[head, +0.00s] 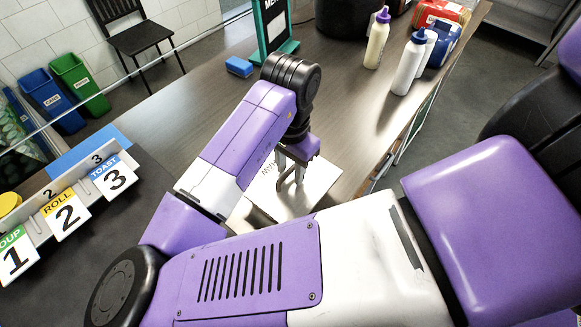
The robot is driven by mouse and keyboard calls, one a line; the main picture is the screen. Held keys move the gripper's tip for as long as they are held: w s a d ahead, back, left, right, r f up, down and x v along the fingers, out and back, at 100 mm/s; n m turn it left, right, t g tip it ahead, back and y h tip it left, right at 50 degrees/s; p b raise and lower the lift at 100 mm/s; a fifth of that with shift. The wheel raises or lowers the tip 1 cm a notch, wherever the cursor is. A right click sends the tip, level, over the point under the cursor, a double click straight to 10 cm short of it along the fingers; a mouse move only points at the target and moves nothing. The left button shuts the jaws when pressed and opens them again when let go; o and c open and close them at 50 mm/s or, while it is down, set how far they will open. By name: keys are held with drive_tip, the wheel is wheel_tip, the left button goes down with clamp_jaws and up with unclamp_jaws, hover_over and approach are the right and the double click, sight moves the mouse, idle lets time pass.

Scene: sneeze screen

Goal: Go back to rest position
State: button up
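My gripper (291,172) hangs at the end of my purple and white arm, in the middle of the head view. It points down over a white sheet or board (312,183) with some dark lettering on the brown counter (190,100). The fingers look spread apart, with no object visible between them. I cannot tell whether the fingertips touch the white sheet. My arm hides part of the sheet and the counter.
Squeeze bottles (377,40) and a white bottle (408,65) stand at the back right. A blue block (239,66) lies beside a green-framed menu stand (272,28). Numbered signs (67,214) stand at left. A thin rail crosses the upper left. The counter's middle left is clear.

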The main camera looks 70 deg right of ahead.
wheel_tip(320, 180, up, 8)
drive_tip(key=shift+f, duration=0.15)
idle(0.4)
